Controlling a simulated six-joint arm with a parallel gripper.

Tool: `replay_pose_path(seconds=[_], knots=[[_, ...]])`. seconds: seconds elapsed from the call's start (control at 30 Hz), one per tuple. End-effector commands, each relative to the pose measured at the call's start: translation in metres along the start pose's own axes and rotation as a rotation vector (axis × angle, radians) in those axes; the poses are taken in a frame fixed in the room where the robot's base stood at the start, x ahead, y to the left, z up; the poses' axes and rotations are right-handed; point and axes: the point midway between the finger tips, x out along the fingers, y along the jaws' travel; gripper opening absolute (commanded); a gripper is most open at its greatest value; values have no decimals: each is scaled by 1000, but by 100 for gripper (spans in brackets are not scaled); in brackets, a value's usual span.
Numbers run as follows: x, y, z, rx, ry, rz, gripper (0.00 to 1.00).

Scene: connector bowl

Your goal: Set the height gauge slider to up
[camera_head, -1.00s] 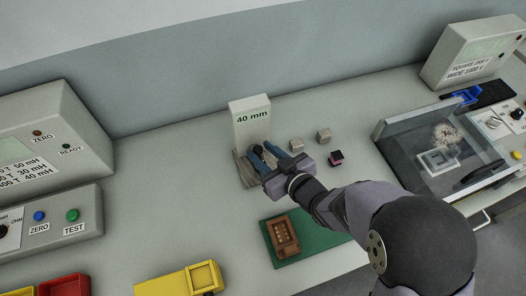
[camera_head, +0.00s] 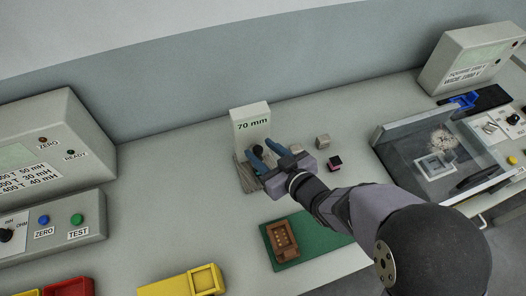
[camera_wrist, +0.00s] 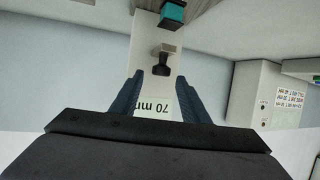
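The height gauge is a white upright panel (camera_head: 250,115) on a grey stepped base (camera_head: 243,177). Its face reads 70 mm, also in the wrist view, where the panel (camera_wrist: 145,40) appears upside down. The slider has a black knob (camera_wrist: 161,62) on a small pale bracket (camera_wrist: 171,47) in front of the panel. My gripper (camera_head: 264,152) is at the gauge's front with its two blue fingers apart and nothing held between them.
A teal block (camera_wrist: 172,14) is near the gauge base in the wrist view. A brown connector block (camera_head: 283,240) sits on a green mat. A glass-lidded box (camera_head: 440,150) stands right.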

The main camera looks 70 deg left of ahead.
Motion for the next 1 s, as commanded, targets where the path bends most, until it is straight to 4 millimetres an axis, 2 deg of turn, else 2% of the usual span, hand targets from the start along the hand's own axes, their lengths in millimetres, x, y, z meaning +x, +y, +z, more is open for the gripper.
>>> replay_pose_path(seconds=[0.37, 0.8, 1.0], knots=[[-5, 0, 3, 2, -4, 1, 41], [-54, 1, 2, 1, -1, 2, 41], [-70, 0, 1, 1, -2, 1, 41]])
